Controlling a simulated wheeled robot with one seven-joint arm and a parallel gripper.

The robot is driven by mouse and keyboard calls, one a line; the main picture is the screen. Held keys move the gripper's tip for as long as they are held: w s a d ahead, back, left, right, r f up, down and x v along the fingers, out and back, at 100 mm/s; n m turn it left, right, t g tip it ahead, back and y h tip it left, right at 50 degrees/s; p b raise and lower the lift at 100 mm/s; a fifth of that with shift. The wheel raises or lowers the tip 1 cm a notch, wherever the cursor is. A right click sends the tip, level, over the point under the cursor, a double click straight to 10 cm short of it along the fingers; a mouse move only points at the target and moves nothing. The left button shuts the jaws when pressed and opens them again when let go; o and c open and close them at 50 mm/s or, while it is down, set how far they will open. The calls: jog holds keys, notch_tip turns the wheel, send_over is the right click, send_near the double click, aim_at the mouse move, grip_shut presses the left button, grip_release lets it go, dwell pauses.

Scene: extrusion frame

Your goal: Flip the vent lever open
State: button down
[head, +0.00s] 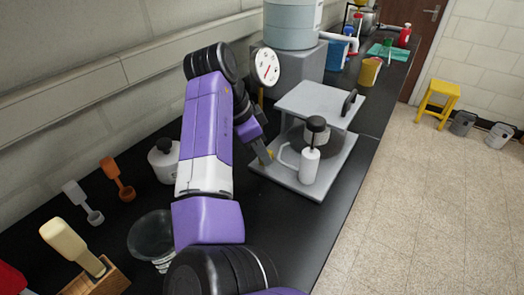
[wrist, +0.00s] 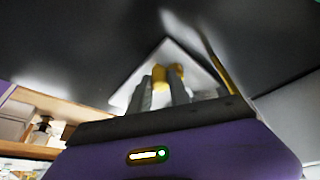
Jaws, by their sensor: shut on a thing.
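My gripper (head: 266,158) is at the left edge of a grey two-level stand (head: 316,103). In the wrist view my gripper (wrist: 161,90) has its two grey fingers closed around a small yellow piece (wrist: 160,75), which I take to be the vent lever. A bit of yellow (head: 271,153) also shows at the fingertips in the head view. The fingers hide most of it, so I cannot tell its angle.
A round white gauge (head: 265,67) and a large grey tank (head: 291,22) stand behind my arm. A white jar (head: 163,160), a glass bowl (head: 150,238) and scoops lie along the left of the black bench (head: 345,215).

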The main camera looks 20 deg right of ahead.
jog(key=c, duration=1.2)
grip_release()
jog(key=shift+c, duration=0.2)
jog(key=v, duration=0.7)
jog(key=shift+r+b, duration=0.3)
jog(key=shift+r, duration=0.1)
jog(key=shift+a, duration=0.15)
